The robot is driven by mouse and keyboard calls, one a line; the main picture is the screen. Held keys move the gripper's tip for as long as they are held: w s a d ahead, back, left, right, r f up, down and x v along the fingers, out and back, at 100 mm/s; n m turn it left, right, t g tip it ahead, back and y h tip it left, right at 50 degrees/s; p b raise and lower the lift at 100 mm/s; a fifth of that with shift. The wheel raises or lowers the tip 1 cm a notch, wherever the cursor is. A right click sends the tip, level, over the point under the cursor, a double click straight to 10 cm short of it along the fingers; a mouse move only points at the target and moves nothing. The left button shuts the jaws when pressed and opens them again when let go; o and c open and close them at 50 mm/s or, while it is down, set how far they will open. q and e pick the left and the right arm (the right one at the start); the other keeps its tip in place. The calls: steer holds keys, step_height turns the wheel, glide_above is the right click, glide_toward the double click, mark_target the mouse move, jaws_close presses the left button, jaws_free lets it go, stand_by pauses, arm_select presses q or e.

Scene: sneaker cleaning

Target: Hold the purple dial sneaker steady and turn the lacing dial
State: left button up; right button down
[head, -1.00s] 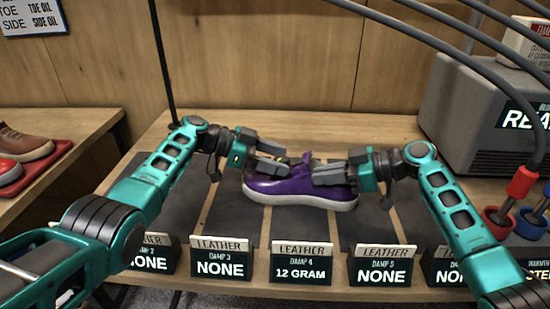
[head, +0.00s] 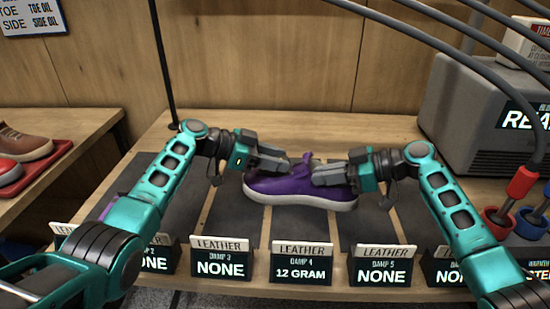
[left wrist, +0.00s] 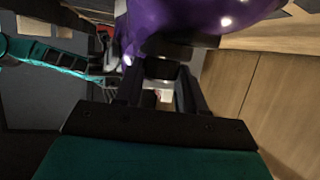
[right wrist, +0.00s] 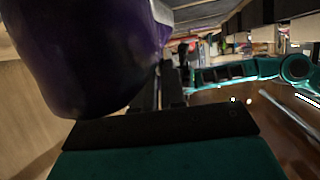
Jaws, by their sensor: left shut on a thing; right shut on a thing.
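The purple sneaker (head: 300,192) with a white sole stands upright on a dark mat on the bench, its upper partly covered by my grippers. My left gripper (head: 284,164) is at its upper left side, shut on a small dark round part that looks like the lacing dial; this dial (left wrist: 160,68) shows between the fingers in the left wrist view. My right gripper (head: 322,178) is shut on the right part of the sneaker's upper. In the right wrist view the purple upper (right wrist: 75,60) fills the left side and hides the contact.
Several label stands, one reading 12 GRAM (head: 302,265), line the bench's front edge. A grey machine (head: 490,110) with hanging hoses is at the right. Brown and red shoes (head: 22,145) are on another table at the left. The bench behind the sneaker is clear.

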arm_select(q)
steer(key=shift+s+f+n+t+y, duration=0.15)
steer(key=shift+n+t+y, duration=0.2)
steer(key=shift+n+t, duration=0.55)
steer(key=shift+s+n+t+y, duration=0.15)
steer(key=shift+n+t+y, duration=0.2)
steer(key=shift+n+t, duration=0.5)
steer(key=o, duration=1.1)
steer(key=v, duration=1.2)
steer(key=shift+s, duration=0.1)
